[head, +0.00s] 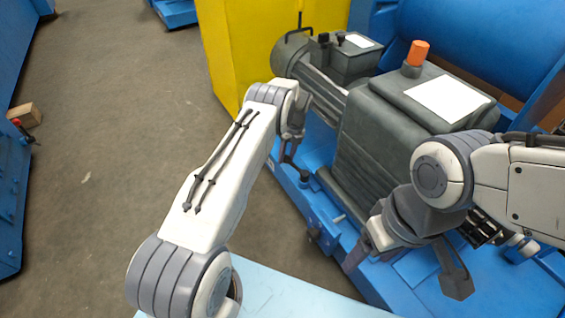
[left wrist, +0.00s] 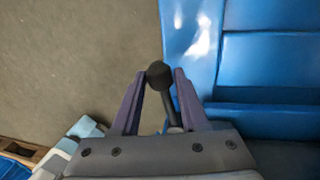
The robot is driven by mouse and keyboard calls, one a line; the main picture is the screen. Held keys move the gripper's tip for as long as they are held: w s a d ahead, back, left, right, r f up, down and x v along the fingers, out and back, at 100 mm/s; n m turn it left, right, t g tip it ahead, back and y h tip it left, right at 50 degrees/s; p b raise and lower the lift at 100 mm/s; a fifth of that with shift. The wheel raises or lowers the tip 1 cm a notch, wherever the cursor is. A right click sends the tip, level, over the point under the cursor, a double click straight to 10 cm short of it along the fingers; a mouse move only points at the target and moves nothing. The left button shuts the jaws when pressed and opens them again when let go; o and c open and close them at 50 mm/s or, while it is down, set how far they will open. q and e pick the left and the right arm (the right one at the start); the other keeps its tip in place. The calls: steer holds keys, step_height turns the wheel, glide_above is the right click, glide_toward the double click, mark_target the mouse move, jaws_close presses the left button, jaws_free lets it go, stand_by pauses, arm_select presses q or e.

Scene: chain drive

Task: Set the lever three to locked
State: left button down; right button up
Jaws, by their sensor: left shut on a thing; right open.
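A dark lever with a round black knob (left wrist: 159,76) stands between the fingers of my left gripper (left wrist: 160,85) in the left wrist view. My left gripper is shut on it near the knob. In the head view my left gripper (head: 291,154) is at the near edge of the blue machine base, left of the grey gearbox. The lever is mostly hidden there by the gripper. No number or locked mark can be read. My right gripper (head: 408,266) is open and empty above the base, in front of the gearbox.
The grey gearbox (head: 375,150) with an orange cap (head: 417,53) and a grey motor (head: 318,75) stand on the blue base (head: 325,210). A yellow panel (head: 235,50) is behind. A light blue surface (head: 290,298) is in front. Open floor lies left.

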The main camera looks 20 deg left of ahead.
arm_select(q)
steer(key=shift+w+d+m+b, duration=0.25)
steer(key=shift+w+m, duration=0.2)
steer(key=shift+m, duration=0.15)
steer(key=shift+w+d+m+b, duration=0.25)
steer(key=shift+w+m, duration=0.15)
steer(key=shift+m, duration=0.2)
steer(key=shift+w, duration=0.1)
steer(key=shift+c, duration=2.2)
jaws_free()
step_height(320, 180, up, 10)
steer(key=w+d+p, duration=0.1)
steer(key=p, duration=0.4)
steer(key=shift+d+r, duration=0.15)
steer(key=shift+d, duration=0.2)
